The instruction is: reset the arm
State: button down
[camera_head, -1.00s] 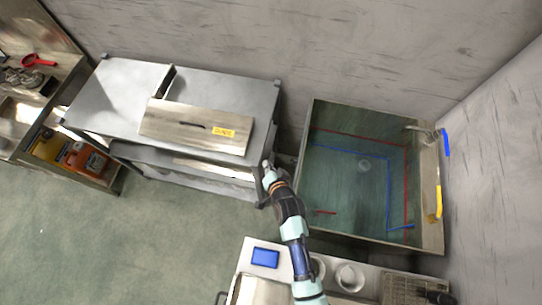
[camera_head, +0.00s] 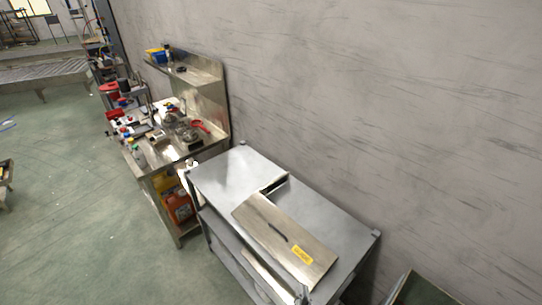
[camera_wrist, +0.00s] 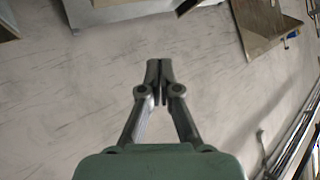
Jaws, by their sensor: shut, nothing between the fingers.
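My gripper (camera_wrist: 160,72) shows in the wrist view with its two fingers together and nothing between them. It is in free space and touches nothing that I can see. Behind it is the grey streaked wall. In the head view my arm and gripper are not clearly in view.
A grey metal table (camera_head: 345,232) stands against the wall, with a metal panel (camera_head: 270,228) bearing a yellow label on top. A cluttered workbench (camera_head: 205,150) stands left of it. A tank's corner (camera_head: 425,290) shows at bottom right. The green floor (camera_head: 70,220) at left is mostly clear.

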jog(key=s+a+r+n+y, duration=0.1)
jog(key=s+a+r+n, duration=0.25)
jog(key=r, duration=0.35)
jog(key=s+a+r+n, duration=0.2)
jog(key=a+r, duration=0.3)
jog(key=r, duration=0.1)
notch_tip(320, 180, up, 15)
jog(key=p, duration=1.5)
jog(key=shift+w+d+f+t, duration=0.15)
jog(key=shift+w+d+t, duration=0.1)
jog(key=shift+t, duration=0.15)
